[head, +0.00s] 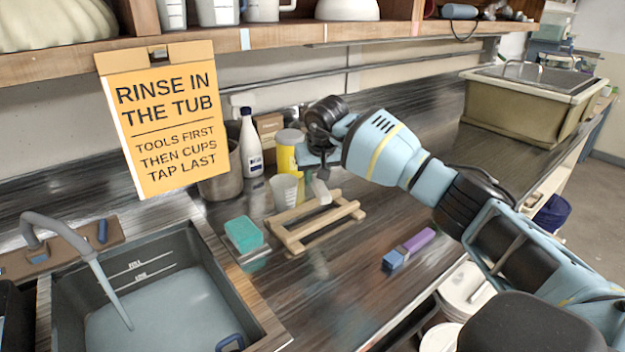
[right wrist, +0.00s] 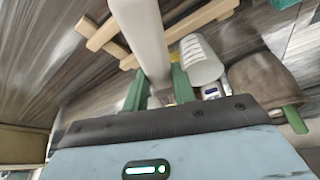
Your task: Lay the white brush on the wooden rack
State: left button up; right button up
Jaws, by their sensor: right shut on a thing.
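My right gripper (head: 321,166) is above the far side of the wooden rack (head: 337,214) and points down. It is shut on the white brush (head: 321,191), which hangs below the fingers over the rack's far bar. I cannot tell whether the brush touches the rack. In the right wrist view the white brush (right wrist: 140,30) stands between the two green fingers (right wrist: 158,90), with bars of the rack (right wrist: 105,38) behind it. My left gripper is not in view.
A white cup (head: 285,191), a yellow container (head: 287,158) and a white bottle (head: 250,145) stand close behind the rack. A teal sponge (head: 243,234) lies to its left, near the sink (head: 160,300). A purple-blue block (head: 409,249) lies to the right.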

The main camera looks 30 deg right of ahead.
aim_at(320, 184)
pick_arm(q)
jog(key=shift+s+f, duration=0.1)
pick_arm(e)
jog(key=shift+f, duration=0.15)
